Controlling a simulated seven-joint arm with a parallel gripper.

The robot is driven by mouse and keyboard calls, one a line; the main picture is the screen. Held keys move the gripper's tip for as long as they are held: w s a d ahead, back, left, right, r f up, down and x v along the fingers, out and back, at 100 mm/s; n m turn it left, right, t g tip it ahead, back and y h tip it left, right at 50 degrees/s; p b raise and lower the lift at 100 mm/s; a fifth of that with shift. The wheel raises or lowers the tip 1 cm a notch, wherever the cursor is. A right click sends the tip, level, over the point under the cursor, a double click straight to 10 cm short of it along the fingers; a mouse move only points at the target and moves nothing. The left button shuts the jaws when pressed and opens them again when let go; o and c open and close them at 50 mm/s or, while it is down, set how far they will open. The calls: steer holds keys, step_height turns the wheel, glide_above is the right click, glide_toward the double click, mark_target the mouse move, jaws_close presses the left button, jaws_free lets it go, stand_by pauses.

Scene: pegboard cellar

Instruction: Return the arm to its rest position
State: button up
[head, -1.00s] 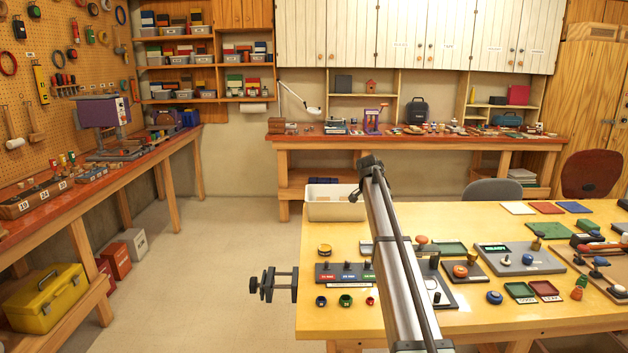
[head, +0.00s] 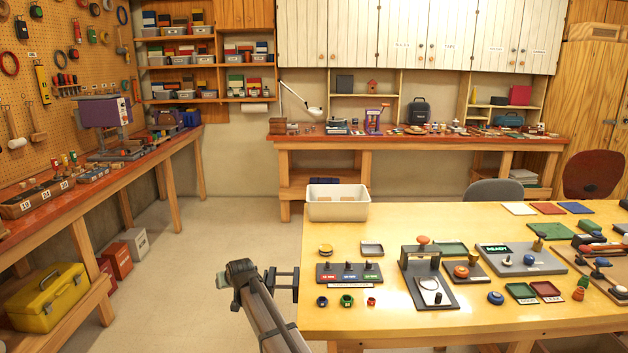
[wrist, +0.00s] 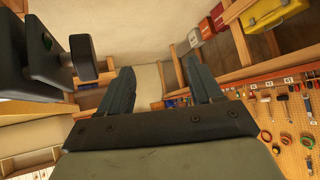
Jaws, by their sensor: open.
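My arm reaches up from the bottom of the head view, left of the yellow table (head: 400,318). Beyond the fingers are the pale floor and wall.
A black clamp (head: 284,283) sticks out from the table's left edge, close to my arm; it looms large in the wrist view (wrist: 45,50). The table holds a white bin (head: 337,205), a three-post block (head: 348,273) and a dark press-like stand (head: 428,280).

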steer(key=s+a+f+n+g+y, duration=0.1)
steer(key=s+a+f, duration=0.3)
steer(key=s, duration=0.3)
steer(key=s+a+f+n+y, duration=0.1)
steer(key=s+a+f, duration=0.4)
steer(key=s, duration=0.2)
steer(key=s+a+f+n+g+y, duration=0.1)
steer(key=s+a+f+n+y, duration=0.1)
steer(key=s+a+f, duration=0.3)
steer(key=s+d+f, duration=0.5)
steer(key=s+f, duration=0.1)
steer(key=s+d+f+m+g+h, duration=0.1)
steer(key=s+d+f+g+h, duration=0.15)
steer(key=d+f, duration=0.55)
steer(key=s+d+f+m+g+h, duration=0.15)
steer(key=s+d+f, duration=0.25)
steer(key=d, duration=0.8)
steer(key=s+d+f+m+g+h, duration=0.1)
steer(key=s+d+f+m+h, duration=0.15)
steer(key=d+f, duration=0.55)
steer(key=s+d+f+m+g+h, duration=0.2)
steer(key=s+d+g, duration=0.5)
steer(key=s+d, duration=1.8)
steer(key=s+m, duration=0.1)
steer(key=s, duration=0.1)
steer(key=shift+s+d+f+m+g, duration=0.15)
steer(key=shift+s+d+m+g, duration=0.15)
steer(key=shift+d+m+g, duration=0.1)
steer(key=shift+h, duration=0.25)
